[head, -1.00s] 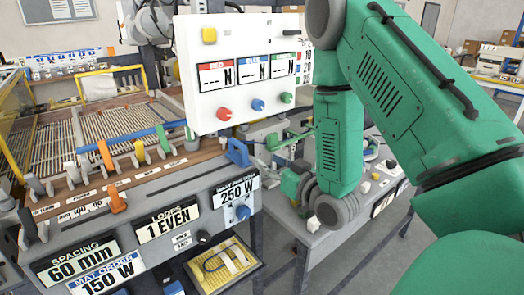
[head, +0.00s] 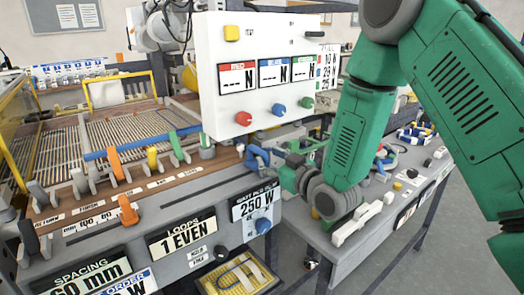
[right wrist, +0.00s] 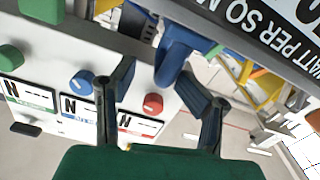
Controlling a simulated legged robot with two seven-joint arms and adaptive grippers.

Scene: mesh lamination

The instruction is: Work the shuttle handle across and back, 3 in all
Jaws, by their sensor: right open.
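A blue handle (head: 257,158), which I take to be the shuttle handle, stands at the right end of the grey machine front, above the 250 W label. My right gripper (head: 274,164) is close to its right side, partly hidden by my wrist. In the right wrist view the fingers (right wrist: 160,92) are spread wide, and the blue handle (right wrist: 175,52) shows between and beyond their tips. No grip on it shows; whether a fingertip touches it I cannot tell. My left gripper is not in view.
A white panel (head: 250,95) with red, blue and green knobs stands just behind the handle. An orange slider (head: 128,210) sits in a slot at the left. A grey bench (head: 375,225) with small parts lies to the right. Coloured hooks line the wooden rail.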

